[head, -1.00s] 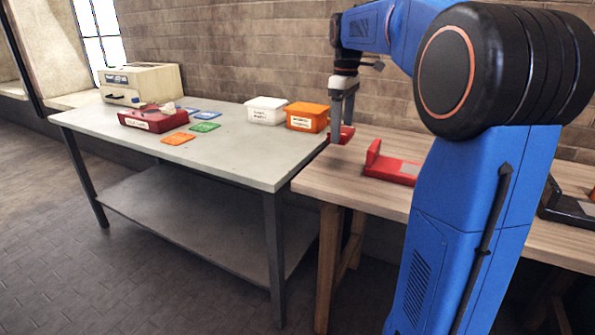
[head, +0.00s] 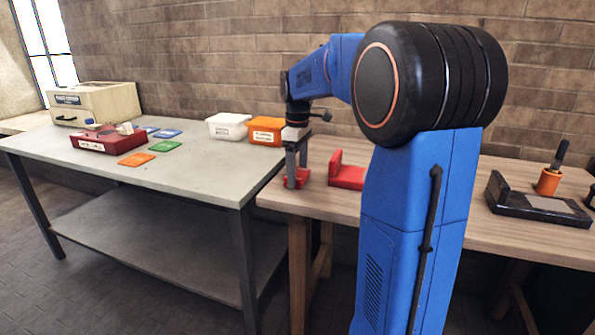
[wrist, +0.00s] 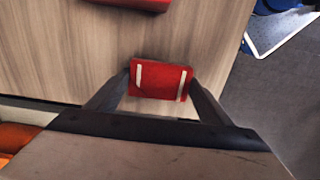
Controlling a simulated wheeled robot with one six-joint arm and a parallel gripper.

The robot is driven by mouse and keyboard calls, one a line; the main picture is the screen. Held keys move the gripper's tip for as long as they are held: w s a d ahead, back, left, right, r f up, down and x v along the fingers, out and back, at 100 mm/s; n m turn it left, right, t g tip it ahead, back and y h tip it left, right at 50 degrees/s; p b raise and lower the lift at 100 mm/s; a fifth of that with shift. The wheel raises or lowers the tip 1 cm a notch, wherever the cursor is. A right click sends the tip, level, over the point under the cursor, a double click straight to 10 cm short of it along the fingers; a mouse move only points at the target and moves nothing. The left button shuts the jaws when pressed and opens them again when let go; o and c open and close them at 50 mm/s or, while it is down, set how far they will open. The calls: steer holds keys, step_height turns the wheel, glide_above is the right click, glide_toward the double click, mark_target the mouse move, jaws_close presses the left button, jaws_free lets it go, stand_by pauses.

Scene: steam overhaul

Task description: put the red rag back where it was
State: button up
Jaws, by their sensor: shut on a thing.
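The red rag (wrist: 160,80) is a small flat red piece with two pale stripes, seen in the wrist view between the fingertips. In the head view the red rag (head: 297,179) shows low between the fingers, at the left end of the wooden bench (head: 275,194). My gripper (head: 297,172) points down and is shut on it; in the wrist view the gripper's fingers (wrist: 160,76) press its left and right sides. I cannot tell whether the rag touches the bench top.
A red stand (head: 347,176) is just right of my gripper. The grey table (head: 200,175) at left carries an orange box (head: 266,137), a white box (head: 229,131), a red tray (head: 92,144), and flat orange (head: 137,159) and green (head: 165,146) squares. A black tray (head: 540,205) is at right.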

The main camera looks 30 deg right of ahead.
mark_target(298, 173)
steer(key=shift+f, duration=0.15)
steer(key=o, duration=1.1)
step_height(298, 173, up, 12)
steer(key=s+a+f+m+t, duration=0.1)
steer(key=s+a+f+m, duration=0.15)
steer(key=s+a, duration=0.4)
steer(key=s+a+f+m+t, duration=0.1)
steer(key=s+a+f, duration=0.25)
steer(key=s, duration=0.55)
steer(key=s+a+f+m+t, duration=0.1)
steer(key=s+a+f+m, duration=0.1)
steer(key=s+f, duration=0.5)
steer(key=s+a+f+m+t, duration=0.1)
steer(key=s+a+f+m, duration=0.1)
steer(key=s+f, duration=0.5)
steer(key=shift+s+a+t, duration=0.35)
steer(key=shift+a+t, duration=0.05)
steer(key=shift+a, duration=0.5)
steer(key=shift+r, duration=0.1)
